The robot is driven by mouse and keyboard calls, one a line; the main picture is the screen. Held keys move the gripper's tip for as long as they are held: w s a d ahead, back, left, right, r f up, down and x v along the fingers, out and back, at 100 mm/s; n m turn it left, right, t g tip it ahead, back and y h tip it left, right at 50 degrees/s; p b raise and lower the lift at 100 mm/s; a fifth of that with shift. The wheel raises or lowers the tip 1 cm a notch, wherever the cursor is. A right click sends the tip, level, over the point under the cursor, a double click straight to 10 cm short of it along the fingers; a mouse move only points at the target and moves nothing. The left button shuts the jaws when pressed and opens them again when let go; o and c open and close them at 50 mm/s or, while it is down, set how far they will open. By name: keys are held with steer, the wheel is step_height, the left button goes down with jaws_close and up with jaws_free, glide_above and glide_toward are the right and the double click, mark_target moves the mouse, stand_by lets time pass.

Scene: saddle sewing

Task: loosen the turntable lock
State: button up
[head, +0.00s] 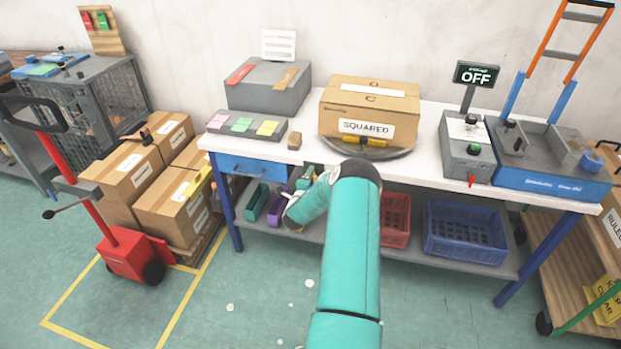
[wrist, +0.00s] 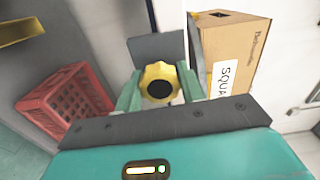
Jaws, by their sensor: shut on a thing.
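The turntable (head: 400,154) is a dark grey disc on the white bench, with a carton labelled SQUARED (head: 352,112) on it. In the wrist view, the lock is a yellow scalloped knob (wrist: 146,76) with a black centre, in front of a grey plate. My gripper (wrist: 159,89) has a finger on each side of the knob and is shut on it. The carton also shows in the wrist view (wrist: 240,50), to the right of the knob. In the head view my teal arm hides the knob and my fingertips.
A red crate (head: 396,222) and a blue crate (head: 465,232) stand on the shelf under the bench. A grey box with a lever (head: 466,150) and an OFF display (head: 477,74) are to the right. Cartons on a pallet (head: 172,205) and a red pallet jack (head: 130,255) stand left.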

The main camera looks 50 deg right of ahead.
steer(key=n, duration=0.5)
steer(key=shift+w+n, duration=0.1)
steer(key=shift+n, duration=0.2)
steer(key=n, duration=0.5)
steer(key=shift+n, duration=0.3)
steer(key=o, duration=1)
steer(key=shift+a, duration=0.15)
steer(key=v, duration=1.3)
steer(key=shift+s+a, duration=0.2)
steer(key=shift+s, duration=0.1)
